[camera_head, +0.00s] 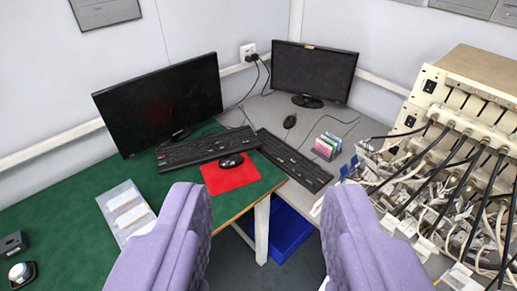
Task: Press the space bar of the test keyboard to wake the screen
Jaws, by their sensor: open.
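Two black keyboards are in view. One keyboard (205,151) lies on the green desktop below the large dark monitor (158,104). The other keyboard (294,161) lies slanted on the grey bench, below and left of the smaller dark monitor (314,74). No label shows which is the test keyboard, and single keys such as the space bar are too small to make out. Both screens are black. My gripper (265,192) has two thick purple fingers, wide apart with nothing between them. They appear in front of and below the keyboards, touching neither.
A black mouse (231,161) sits on a red mat (230,175) beside the left keyboard. A small rack of coloured items (327,146) stands right of the other keyboard. A cabled test rack (455,150) crowds the right. A blue bin (286,232) is below the bench.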

